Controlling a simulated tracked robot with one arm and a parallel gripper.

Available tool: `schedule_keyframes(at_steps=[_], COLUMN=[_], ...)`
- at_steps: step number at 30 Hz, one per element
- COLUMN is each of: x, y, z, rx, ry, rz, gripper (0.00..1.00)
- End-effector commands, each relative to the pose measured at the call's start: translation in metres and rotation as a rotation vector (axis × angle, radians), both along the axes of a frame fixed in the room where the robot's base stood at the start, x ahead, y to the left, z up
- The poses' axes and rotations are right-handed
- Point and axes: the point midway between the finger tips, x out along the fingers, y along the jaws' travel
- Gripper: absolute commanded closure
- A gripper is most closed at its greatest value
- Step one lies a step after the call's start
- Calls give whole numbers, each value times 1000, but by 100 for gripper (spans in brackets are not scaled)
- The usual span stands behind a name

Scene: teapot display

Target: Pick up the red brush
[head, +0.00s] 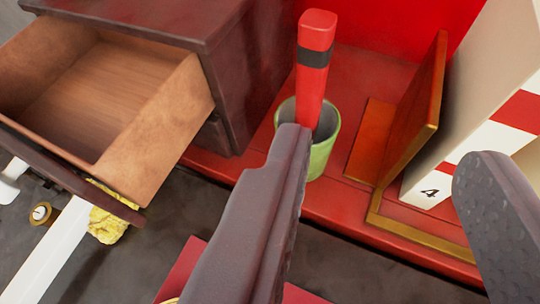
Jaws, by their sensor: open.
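The red brush (311,87) stands upright, slightly tilted, in a small green cup (323,157). I see its red handle with a black band near the top; its lower end is hidden inside the cup. My gripper (385,160) is open, with one dark finger on each side of the lower right of the view. The left fingertip overlaps the front of the cup in the picture, just below the brush handle. The right finger is well to the right of the brush. Nothing is between the fingers.
The cup stands on a red shelf (358,212). A dark cabinet with an open, empty wooden drawer (95,95) is on the left. A wooden bookend-like stand (412,110) and a white-and-red box marked 4 (433,186) are on the right. A yellow crumpled thing (108,215) lies below the drawer.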

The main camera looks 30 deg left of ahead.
Motion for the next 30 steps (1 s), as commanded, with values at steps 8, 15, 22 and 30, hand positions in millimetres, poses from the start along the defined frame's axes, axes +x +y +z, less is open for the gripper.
schedule_keyframes(at_steps=[8, 15, 22, 30], x=[-2, 25, 55, 72], y=[19, 27, 34, 39], z=[-30, -44, -55, -61], rx=[51, 48, 49, 49], ry=[-7, -4, -7, -8], rz=[55, 58, 55, 54], gripper=[56, 56, 56, 56])
